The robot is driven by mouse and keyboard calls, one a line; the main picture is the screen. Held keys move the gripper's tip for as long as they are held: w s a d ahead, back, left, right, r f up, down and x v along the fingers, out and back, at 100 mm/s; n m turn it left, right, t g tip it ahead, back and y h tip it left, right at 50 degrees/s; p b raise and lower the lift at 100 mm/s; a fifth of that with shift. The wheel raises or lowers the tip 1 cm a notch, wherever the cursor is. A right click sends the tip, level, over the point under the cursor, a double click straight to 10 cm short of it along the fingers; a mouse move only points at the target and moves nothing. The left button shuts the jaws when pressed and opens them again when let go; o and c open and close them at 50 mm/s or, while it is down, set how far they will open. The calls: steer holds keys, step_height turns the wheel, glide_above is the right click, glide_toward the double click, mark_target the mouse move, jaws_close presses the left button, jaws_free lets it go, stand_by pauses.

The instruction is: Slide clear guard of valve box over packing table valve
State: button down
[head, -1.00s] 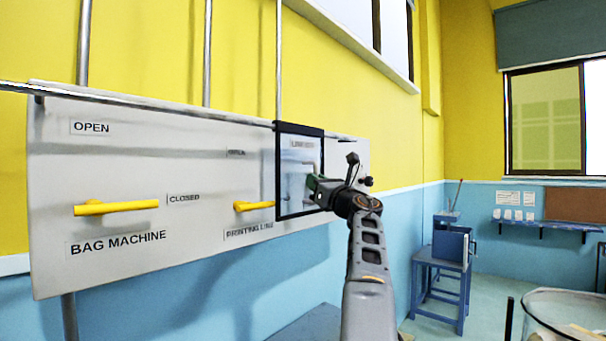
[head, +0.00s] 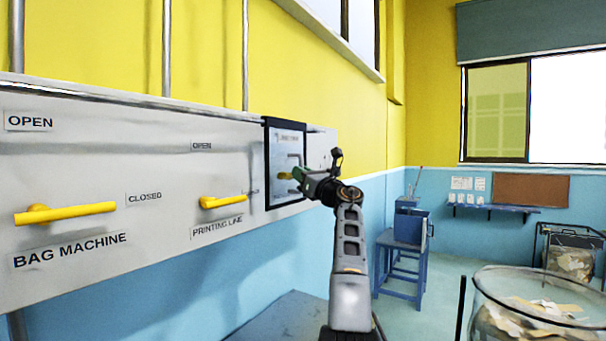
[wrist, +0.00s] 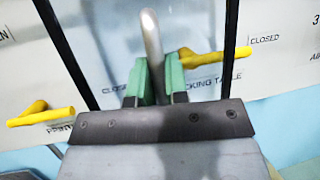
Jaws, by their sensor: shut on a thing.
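The clear guard is a see-through panel in a black frame (head: 267,165) on the grey valve board. My gripper (wrist: 157,82) has green fingers and is shut on the guard's grey bar handle (wrist: 151,40); it also shows at the guard in the head view (head: 299,176). The packing table valve has a yellow lever (wrist: 215,55), lying sideways behind the handle in the wrist view. This lever crosses the line of the frame's right bar (wrist: 231,45); whether the guard fully covers it I cannot tell. Its label is partly hidden by my gripper.
The printing line valve (head: 222,201) is left of the guard, with a gap to the frame. The bag machine valve (head: 65,213) is further left. A blue stand (head: 398,240) and a clear bin of scraps (head: 530,305) stand at the right.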

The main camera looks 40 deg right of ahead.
steer(key=shift+a+r, duration=0.1)
steer(key=c, duration=1.3)
jaws_free()
steer(key=shift+w+a, duration=0.1)
steer(key=shift+c, duration=0.2)
steer(key=shift+o, duration=0.9)
steer(key=shift+s+f, duration=0.2)
steer(key=shift+f, duration=0.05)
steer(key=shift+b+v, duration=5.15)
steer(key=shift+v, duration=1.6)
steer(key=shift+r, duration=0.1)
